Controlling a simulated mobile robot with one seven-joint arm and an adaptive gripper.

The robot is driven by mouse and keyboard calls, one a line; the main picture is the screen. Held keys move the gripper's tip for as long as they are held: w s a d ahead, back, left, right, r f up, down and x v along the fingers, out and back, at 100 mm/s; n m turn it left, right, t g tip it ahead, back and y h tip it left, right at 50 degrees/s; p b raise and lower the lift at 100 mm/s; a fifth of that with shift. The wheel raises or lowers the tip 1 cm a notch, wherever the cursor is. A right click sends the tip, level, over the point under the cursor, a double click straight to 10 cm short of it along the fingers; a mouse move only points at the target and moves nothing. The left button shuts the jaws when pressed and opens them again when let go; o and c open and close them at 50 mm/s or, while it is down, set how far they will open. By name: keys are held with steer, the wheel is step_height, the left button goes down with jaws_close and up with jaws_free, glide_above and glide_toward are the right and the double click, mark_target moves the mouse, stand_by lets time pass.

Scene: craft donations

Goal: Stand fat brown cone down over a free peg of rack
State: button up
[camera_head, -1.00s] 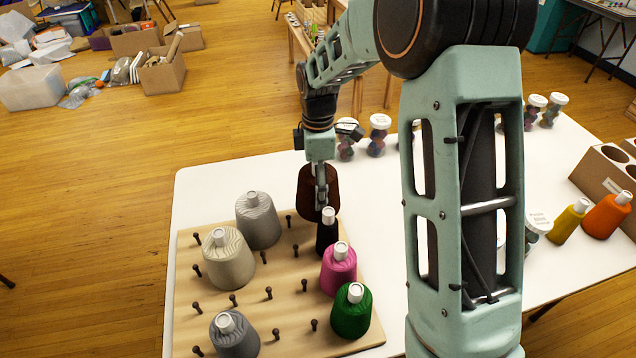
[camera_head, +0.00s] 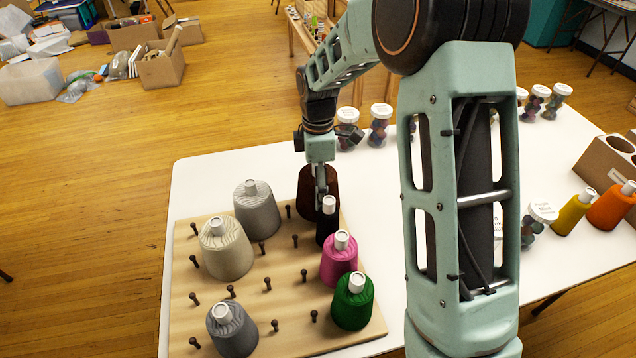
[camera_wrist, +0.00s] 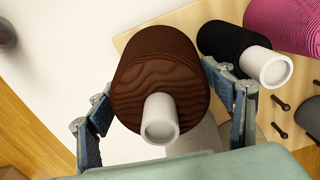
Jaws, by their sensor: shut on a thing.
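The fat brown cone (camera_head: 305,192) is upright at the back right edge of the peg rack (camera_head: 215,298). My gripper (camera_head: 321,190) is shut on it from above. In the wrist view the brown cone (camera_wrist: 160,65) sits between the two fingers, its white tip towards the camera. I cannot tell whether its base is over a peg or clear of the board. Free pegs include one at the back (camera_head: 288,210), one in the middle (camera_head: 267,284) and one at front right (camera_head: 314,316).
A black cone (camera_head: 327,225) stands close to the brown one. Pink (camera_head: 340,262), green (camera_head: 352,305), cream (camera_head: 226,255), light grey (camera_head: 257,215) and dark grey (camera_head: 232,335) cones occupy other spots. Jars (camera_head: 380,125) stand behind. Yellow (camera_head: 573,215) and orange (camera_head: 610,208) cones are at right.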

steer(key=shift+f+b, duration=0.4)
steer(key=shift+f, duration=0.4)
steer(key=shift+f, duration=0.25)
steer(key=o, duration=1.6)
